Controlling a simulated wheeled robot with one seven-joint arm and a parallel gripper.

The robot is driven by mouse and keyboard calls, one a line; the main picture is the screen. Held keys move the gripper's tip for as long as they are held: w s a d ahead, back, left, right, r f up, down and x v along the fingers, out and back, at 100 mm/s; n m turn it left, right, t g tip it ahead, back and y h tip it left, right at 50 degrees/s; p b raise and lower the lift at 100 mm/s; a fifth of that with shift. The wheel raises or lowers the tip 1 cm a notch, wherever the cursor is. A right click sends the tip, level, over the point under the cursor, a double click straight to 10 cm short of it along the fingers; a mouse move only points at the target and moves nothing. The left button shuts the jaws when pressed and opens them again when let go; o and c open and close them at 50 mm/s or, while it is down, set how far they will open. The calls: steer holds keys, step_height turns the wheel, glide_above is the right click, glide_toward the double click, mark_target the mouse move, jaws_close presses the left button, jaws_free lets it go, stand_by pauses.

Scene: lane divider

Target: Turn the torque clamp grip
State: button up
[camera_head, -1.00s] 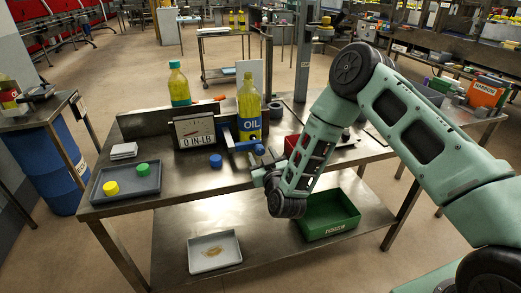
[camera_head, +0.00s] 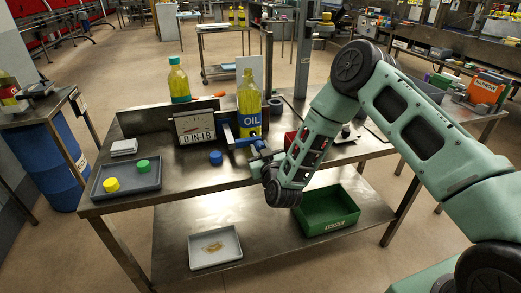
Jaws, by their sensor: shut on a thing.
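The bottle stands upright and has no cap visible. My gripper (camera_head: 260,153) is at the right end of the blue grip, shut on it. The fingertips are small and partly hidden by my wrist, so the contact is hard to see. A blue cap (camera_head: 216,158) lies on the table below the dial.
A grey tray (camera_head: 146,184) with a yellow and a green cap sits at the table's left. Another capped bottle (camera_head: 179,84) stands behind the metal divider (camera_head: 145,121). A green bin (camera_head: 327,211) is on the lower shelf.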

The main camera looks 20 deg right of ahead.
steer(key=shift+f, duration=0.1)
steer(key=m+b, duration=0.2)
steer(key=m, duration=0.1)
steer(key=shift+f, duration=0.1)
steer(key=shift+m+b, duration=1)
steer(key=shift+m, duration=0.3)
steer(key=o, duration=1)
steer(key=shift+s, duration=0.1)
steer(key=shift+s+b, duration=2.3)
steer(key=shift+s, duration=6.4)
